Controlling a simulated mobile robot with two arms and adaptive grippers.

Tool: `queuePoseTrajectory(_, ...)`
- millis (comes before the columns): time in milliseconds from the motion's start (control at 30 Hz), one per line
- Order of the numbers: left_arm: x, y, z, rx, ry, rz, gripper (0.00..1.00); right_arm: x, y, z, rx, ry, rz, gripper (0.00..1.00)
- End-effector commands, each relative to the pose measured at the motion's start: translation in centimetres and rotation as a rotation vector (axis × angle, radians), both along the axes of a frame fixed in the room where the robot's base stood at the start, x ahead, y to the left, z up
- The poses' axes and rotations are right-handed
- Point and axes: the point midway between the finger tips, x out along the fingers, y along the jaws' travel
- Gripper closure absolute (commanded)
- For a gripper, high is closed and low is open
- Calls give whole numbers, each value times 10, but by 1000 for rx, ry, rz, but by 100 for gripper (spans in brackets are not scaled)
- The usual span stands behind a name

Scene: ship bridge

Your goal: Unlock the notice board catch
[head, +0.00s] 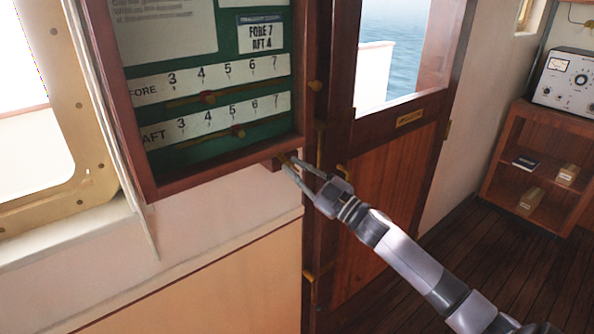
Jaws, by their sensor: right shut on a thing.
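The notice board (190,183) hangs on the wall at upper left, with a dark red wooden frame and a green face. It carries FORE and AFT number scales, each with a small red slider. My right gripper (287,162) reaches in from the lower right to the board's lower right corner. My left gripper is not in view.
A wooden door (375,215) with a window and brass fittings stands just right of the board. A shelf unit (548,125) with a grey instrument (570,80) and small boxes stands at far right. A window frame (85,130) is at left. The plank floor is clear.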

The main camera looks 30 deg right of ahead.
Motion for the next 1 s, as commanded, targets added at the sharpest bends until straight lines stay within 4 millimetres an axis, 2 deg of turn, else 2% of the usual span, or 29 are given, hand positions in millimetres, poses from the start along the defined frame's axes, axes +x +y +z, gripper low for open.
queuePoseTrajectory(600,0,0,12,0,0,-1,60,0,-1,3,-584,-45,2,100)
queuePoseTrajectory(1000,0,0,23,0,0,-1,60,0,-1,3,-859,-66,1,100)
